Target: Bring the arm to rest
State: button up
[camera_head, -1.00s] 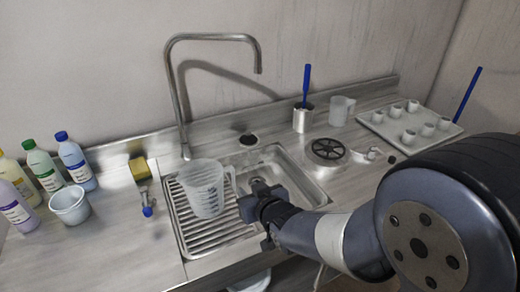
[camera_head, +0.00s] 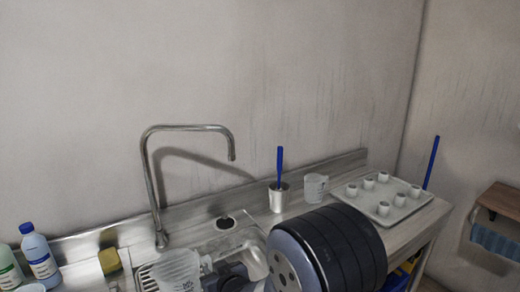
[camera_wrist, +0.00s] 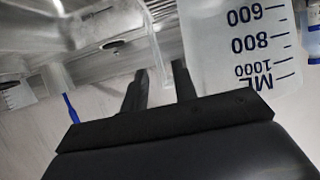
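A translucent measuring jug (camera_head: 178,272) stands at the bottom edge of the head view, on the ribbed drainer beside the sink. In the wrist view the jug (camera_wrist: 238,45) is close on the right, with upside-down printed marks of 600, 800 and 1000. Its clear handle (camera_wrist: 150,38) reaches down towards the fingers. My gripper (camera_wrist: 160,75) has its two dark fingers apart with a gap between them, close by the handle. I cannot tell whether they touch it. In the head view my wrist and gripper (camera_head: 228,278) are right of the jug, partly cut off.
A tall tap (camera_head: 152,185) rises behind the drainer. A blue-handled brush stands in a metal cup (camera_head: 278,198), beside a white mug (camera_head: 315,187). A tray (camera_head: 415,207) of small white cups is at the right. Bottles (camera_head: 40,262) and a sponge (camera_head: 109,260) are at the left.

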jog(key=shift+x, duration=1.15)
jog(key=shift+s+f+b, duration=0.1)
jog(key=shift+f+b, duration=0.35)
jog(key=shift+b, duration=0.2)
jog(key=shift+d, duration=0.1)
